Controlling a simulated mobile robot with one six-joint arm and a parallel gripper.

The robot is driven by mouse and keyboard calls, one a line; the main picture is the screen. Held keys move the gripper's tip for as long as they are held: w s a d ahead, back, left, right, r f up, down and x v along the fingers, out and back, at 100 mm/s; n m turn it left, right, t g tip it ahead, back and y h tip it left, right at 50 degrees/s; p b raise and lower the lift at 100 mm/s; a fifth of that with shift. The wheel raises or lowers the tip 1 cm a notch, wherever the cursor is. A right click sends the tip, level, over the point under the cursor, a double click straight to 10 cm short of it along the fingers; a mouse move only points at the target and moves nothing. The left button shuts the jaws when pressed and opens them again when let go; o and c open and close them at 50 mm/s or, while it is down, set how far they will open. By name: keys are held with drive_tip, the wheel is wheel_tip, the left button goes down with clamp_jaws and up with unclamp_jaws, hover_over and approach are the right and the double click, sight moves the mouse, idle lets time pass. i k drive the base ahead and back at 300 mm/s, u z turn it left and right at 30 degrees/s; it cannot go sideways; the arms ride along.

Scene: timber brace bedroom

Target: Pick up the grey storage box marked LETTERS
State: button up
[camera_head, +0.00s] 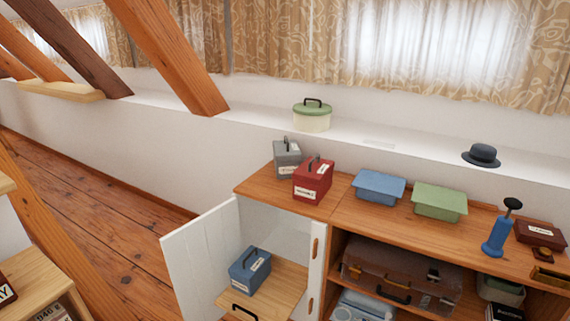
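A small grey box (287,157) with a dark handle on its lid stands upright near the left end of the wooden cabinet top. Its pale label is too small to read, so I cannot tell whether it says LETTERS. A red box (312,181) with a handle and a white label stands just in front and to the right, and hides part of the grey box. My gripper does not show in this view.
The wooden cabinet (340,213) also bears blue (379,187) and green (439,201) lidded boxes and a blue pump-like object (497,236). Its white door (203,262) stands open, beside a blue labelled box (250,271) inside. Timber braces (171,52) slant at upper left.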

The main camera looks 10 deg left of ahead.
sight(287, 154)
drive_tip(key=z, duration=0.75)
drive_tip(key=k, duration=0.15)
drive_tip(key=u, duration=2.55)
drive_tip(key=i, duration=1.2)
drive_tip(key=u, duration=0.2)
drive_tip(key=k, duration=0.25)
drive_tip(key=z, duration=0.1)
